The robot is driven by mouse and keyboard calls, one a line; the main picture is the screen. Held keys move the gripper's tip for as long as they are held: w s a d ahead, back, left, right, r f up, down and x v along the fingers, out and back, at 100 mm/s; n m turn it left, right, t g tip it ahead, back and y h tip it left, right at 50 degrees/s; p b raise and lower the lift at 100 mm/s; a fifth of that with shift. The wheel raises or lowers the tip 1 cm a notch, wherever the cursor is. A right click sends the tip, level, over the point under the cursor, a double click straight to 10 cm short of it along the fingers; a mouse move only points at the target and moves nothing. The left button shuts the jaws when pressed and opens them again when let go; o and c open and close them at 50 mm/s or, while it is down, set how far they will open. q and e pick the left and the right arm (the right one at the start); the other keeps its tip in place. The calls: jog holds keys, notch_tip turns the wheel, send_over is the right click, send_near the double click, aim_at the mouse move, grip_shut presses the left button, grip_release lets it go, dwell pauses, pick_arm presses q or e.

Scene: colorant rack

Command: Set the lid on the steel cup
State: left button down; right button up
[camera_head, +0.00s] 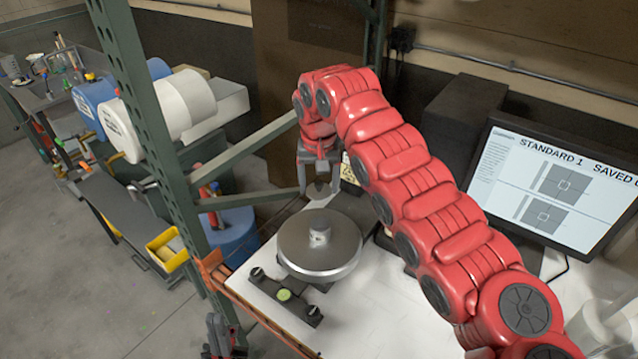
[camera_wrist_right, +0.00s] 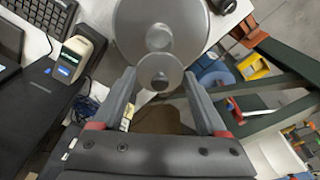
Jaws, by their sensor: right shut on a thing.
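The steel cup (camera_head: 320,237) stands in the middle of a large round metal plate (camera_head: 295,250). In the right wrist view the cup (camera_wrist_right: 158,37) is just beyond the lid. My right gripper (camera_head: 319,188) is above the bench, on the far side of the plate. It is shut on the lid (camera_wrist_right: 160,72), a small round grey disc with a knob, held between the fingertips. The lid is apart from the cup in the head view. My left gripper (camera_head: 222,338) shows only partly at the bottom edge, low and left of the bench; its jaws are unclear.
A dark device with a green button (camera_head: 285,295) is at the plate's near left. A green rack post (camera_head: 155,150) rises left of the bench. A monitor (camera_head: 558,185) stands at the right. The white bench top (camera_head: 375,320) is clear in front of the plate.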

jog(key=shift+d+f+b, duration=0.15)
jog(key=shift+d+b, duration=0.15)
jog(key=shift+b, duration=0.1)
jog(key=shift+f+b, duration=0.15)
jog(key=shift+b, duration=0.2)
notch_tip(320, 180, down, 10)
jog(key=b, duration=0.9)
jog(key=shift+a+r, duration=0.15)
jog(key=shift+r, duration=0.1)
jog(key=shift+f+b, duration=0.45)
jog(key=shift+f, duration=0.05)
jog(key=o, duration=1.3)
jog(key=shift+r, duration=0.1)
jog(key=shift+c, duration=0.2)
